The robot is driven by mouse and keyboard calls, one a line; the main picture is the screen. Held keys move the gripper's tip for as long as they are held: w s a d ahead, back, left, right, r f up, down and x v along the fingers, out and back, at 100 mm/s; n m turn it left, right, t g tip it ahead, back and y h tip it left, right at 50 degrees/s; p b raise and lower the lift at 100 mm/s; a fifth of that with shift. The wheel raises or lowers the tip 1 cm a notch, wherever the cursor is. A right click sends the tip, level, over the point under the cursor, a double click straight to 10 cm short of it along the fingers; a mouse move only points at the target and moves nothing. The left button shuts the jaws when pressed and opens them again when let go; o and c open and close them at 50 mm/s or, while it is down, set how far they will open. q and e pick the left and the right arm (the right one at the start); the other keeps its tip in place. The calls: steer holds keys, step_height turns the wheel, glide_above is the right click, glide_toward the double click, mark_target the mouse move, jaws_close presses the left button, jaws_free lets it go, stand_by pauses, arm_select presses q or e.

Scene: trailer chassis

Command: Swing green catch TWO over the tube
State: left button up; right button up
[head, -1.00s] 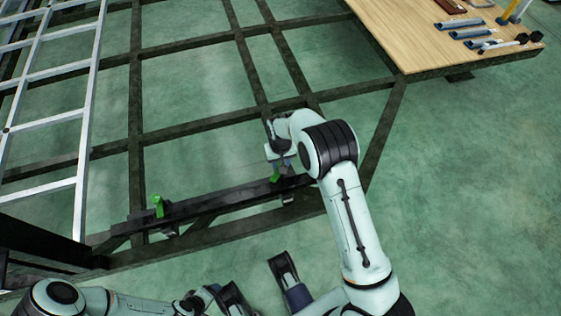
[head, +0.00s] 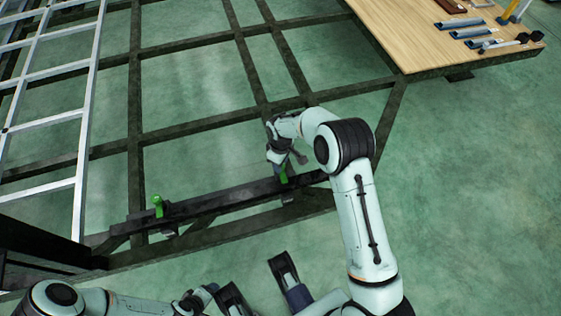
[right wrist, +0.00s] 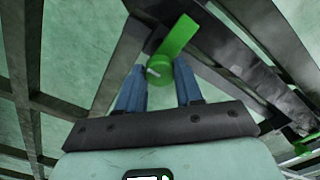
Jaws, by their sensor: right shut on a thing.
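Two green catches sit on a dark tube-like beam (head: 225,200) at the front of the chassis. The right-hand green catch (head: 284,178) is at my right gripper (head: 280,163); no number is readable. In the right wrist view this catch (right wrist: 178,38) has its round end between my blue fingers (right wrist: 160,85), which are shut on it. The left-hand green catch (head: 157,205) stands upright, apart from both grippers; a green part also shows at the lower right of the wrist view (right wrist: 303,148). My left gripper (head: 258,285) is open and empty near the bottom.
Dark chassis bars (head: 190,133) form an open grid over the green floor. A pale ladder-like frame (head: 83,130) lies at the left. A wooden board (head: 420,40) with several tools is at the upper right. The floor at right is clear.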

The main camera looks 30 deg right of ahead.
steer(key=shift+n, duration=0.4)
steer(key=o, duration=1)
steer(key=shift+o, duration=0.2)
arm_select(q)
steer(key=shift+g+h, duration=0.4)
steer(key=shift+g, duration=0.3)
steer(key=s+r+p, duration=0.1)
steer(key=s+d+r+p, duration=0.1)
steer(key=s+d+r, duration=0.1)
steer(key=s, duration=0.1)
steer(key=shift+s+r+p, duration=0.1)
steer(key=shift+r+p, duration=0.05)
steer(key=shift+p, duration=0.25)
arm_select(e)
step_height(320, 180, up, 13)
steer(key=shift+r, duration=0.2)
